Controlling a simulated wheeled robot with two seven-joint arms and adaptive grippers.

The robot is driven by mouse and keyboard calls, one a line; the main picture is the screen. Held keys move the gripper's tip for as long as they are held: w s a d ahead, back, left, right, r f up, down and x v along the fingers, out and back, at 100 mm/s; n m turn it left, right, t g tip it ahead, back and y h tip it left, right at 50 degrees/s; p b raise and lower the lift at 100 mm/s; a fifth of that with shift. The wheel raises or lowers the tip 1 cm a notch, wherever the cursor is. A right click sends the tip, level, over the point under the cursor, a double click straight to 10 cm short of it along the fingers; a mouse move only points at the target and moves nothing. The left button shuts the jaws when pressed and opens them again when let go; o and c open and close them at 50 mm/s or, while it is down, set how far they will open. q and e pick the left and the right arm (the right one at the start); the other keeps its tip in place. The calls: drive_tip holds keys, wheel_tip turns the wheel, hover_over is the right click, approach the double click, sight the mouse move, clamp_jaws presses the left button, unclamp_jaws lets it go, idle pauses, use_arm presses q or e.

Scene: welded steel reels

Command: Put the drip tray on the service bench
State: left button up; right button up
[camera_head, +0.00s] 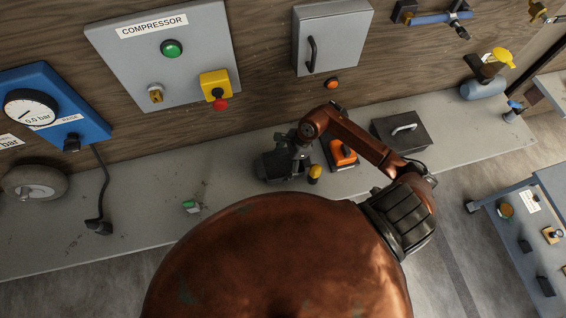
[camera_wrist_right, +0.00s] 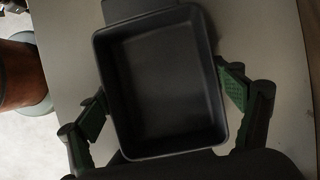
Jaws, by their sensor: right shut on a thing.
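The drip tray (camera_wrist_right: 160,85) is a black, empty rectangular pan with rounded corners, and it fills the middle of the right wrist view. My right gripper (camera_wrist_right: 165,101) has one green-padded finger at each side of it and is shut on it. In the head view the right gripper (camera_head: 291,155) is over the long grey bench (camera_head: 145,205) by the wall, with the dark tray (camera_head: 273,169) partly hidden beneath it. I cannot tell whether the tray touches the bench top. My left gripper is out of view.
An orange item (camera_head: 343,154) and a dark box with a handle (camera_head: 402,131) stand on the bench right of the gripper. A small green item (camera_head: 191,206) and a black plug (camera_head: 99,227) lie to the left. A blue-grey table (camera_head: 512,235) stands at right.

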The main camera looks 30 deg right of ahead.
drive_tip(key=shift+f, duration=0.15)
drive_tip(key=o, duration=1.2)
drive_tip(key=shift+o, duration=1.3)
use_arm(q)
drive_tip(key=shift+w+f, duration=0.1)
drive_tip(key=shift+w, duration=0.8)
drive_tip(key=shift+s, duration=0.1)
